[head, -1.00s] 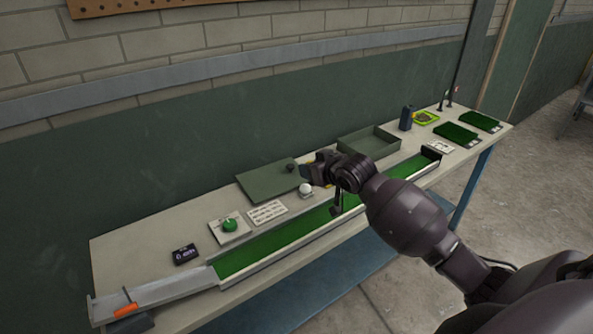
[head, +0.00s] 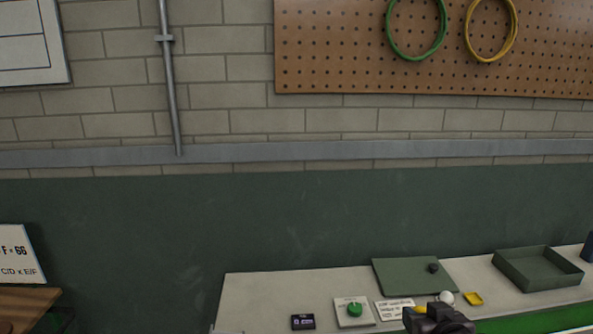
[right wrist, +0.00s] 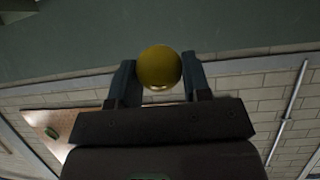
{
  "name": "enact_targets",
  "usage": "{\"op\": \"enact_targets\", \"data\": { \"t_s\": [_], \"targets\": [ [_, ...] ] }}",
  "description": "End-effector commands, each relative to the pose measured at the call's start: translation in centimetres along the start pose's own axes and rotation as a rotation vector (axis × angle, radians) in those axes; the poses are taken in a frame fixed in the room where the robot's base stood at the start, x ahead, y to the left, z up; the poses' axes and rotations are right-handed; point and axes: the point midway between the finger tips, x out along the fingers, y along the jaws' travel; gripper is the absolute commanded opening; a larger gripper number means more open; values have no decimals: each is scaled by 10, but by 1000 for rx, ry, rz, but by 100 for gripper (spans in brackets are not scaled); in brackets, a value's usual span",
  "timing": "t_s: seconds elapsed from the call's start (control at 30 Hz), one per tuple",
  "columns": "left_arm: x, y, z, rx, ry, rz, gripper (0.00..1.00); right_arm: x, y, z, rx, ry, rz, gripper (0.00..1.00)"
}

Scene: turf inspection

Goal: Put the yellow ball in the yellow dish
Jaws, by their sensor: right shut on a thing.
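The yellow ball (right wrist: 159,68) is held between the two fingers of my right gripper (right wrist: 160,82) in the right wrist view. In the head view my right gripper (head: 432,314) is at the bottom edge, in front of the bench, with a bit of yellow (head: 420,309) at its left side, probably the ball. My left gripper is not in view.
A white ball (head: 446,297) sits beside the yellow dish. A green panel with a dark knob (head: 432,268) and an open green tray (head: 540,270) lie behind. A green ball (head: 355,310), a white card (head: 395,309) and a dark display box (head: 303,321) are to the left.

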Motion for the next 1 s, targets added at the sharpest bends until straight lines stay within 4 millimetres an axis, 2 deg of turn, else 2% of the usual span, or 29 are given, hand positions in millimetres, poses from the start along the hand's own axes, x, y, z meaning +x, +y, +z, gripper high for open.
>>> {"op": "enact_targets", "data": {
  "t_s": [0.1, 0.3, 0.5, 0.63, 0.77, 1.0],
  "targets": [
    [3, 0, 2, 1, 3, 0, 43, -11, -18, 13, 9, -2, 5, 21],
    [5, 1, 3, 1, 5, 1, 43, -14, -29, 33, 7, -2, 15, 21],
    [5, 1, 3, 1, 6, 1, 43, -14, -28, 35, 6, 1, 16, 21],
    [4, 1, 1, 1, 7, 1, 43, -13, -28, 27, 4, 3, 13, 21],
    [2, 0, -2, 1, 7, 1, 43, -10, -14, 7, -5, 4, 10, 21],
    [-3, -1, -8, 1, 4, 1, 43, 24, 36, -19, -18, 0, -16, 21]
  ]
}}
